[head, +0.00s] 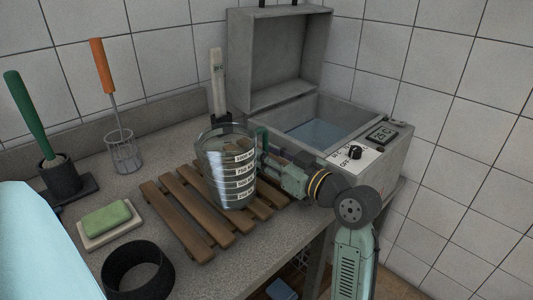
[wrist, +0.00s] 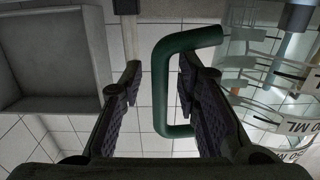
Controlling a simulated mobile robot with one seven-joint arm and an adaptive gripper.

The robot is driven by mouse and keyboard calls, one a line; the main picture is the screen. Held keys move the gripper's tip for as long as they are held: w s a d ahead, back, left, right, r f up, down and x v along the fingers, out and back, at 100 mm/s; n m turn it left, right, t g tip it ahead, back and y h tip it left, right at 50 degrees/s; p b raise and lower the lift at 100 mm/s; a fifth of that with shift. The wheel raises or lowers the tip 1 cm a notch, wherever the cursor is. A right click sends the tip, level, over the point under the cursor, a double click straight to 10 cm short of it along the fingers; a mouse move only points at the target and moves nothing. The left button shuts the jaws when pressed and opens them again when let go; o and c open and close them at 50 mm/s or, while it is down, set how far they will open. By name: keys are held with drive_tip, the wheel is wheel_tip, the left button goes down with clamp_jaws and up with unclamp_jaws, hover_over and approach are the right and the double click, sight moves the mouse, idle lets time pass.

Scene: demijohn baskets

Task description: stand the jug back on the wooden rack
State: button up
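The clear jug (head: 228,180) with white marked bands and a green handle is upright over the slatted wooden rack (head: 184,226). Its base appears to rest on the slats. My gripper (head: 267,158) reaches in from the right at the handle side. In the wrist view, my gripper (wrist: 160,80) has its two dark fingers apart, with the green handle (wrist: 160,90) between them. Gaps show on both sides of the handle. The jug's wall (wrist: 268,115) is at the right of that view. The fingertips are partly hidden in the head view.
An open grey water bath (head: 317,108) with its lid up stands behind my arm. Tiled walls close the back and right.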

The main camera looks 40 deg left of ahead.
drive_tip(key=shift+r+p, duration=0.3)
drive_tip(key=d+b, duration=0.1)
drive_tip(key=d, duration=0.3)
drive_tip(key=d+b, duration=0.1)
drive_tip(key=d, duration=0.3)
drive_tip(key=d+b, duration=0.1)
drive_tip(key=d, duration=0.3)
drive_tip(key=shift+s+f+b, duration=0.1)
drive_tip(key=shift+s+b, duration=0.25)
drive_tip(key=shift+s, duration=0.05)
